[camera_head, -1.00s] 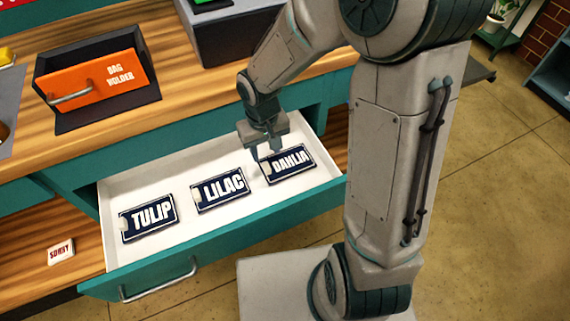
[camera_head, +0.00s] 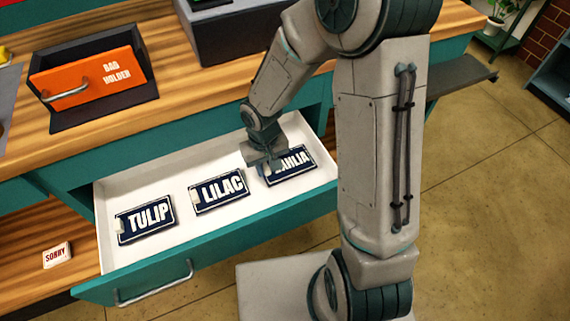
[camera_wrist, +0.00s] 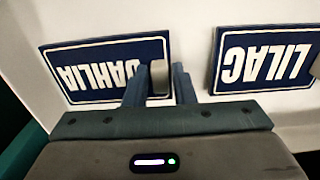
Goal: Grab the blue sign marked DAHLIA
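The blue DAHLIA sign (camera_head: 297,162) lies flat at the right end of the white open drawer (camera_head: 160,183). My gripper (camera_head: 264,168) is low over its left end and hides its first letter. In the wrist view the DAHLIA sign (camera_wrist: 95,68) appears upside down, with a pale tab (camera_wrist: 159,76) at its end. The two fingers of my gripper (camera_wrist: 160,82) stand apart, one on each side of the tab, with gaps showing. I cannot tell whether they touch the sign.
The LILAC sign (camera_head: 219,190) lies close to the left of DAHLIA, and the TULIP sign (camera_head: 146,222) is farther left. The drawer's teal front (camera_head: 215,250) and the counter (camera_head: 190,95) bound the space. An orange bag holder (camera_head: 92,74) stands on the counter.

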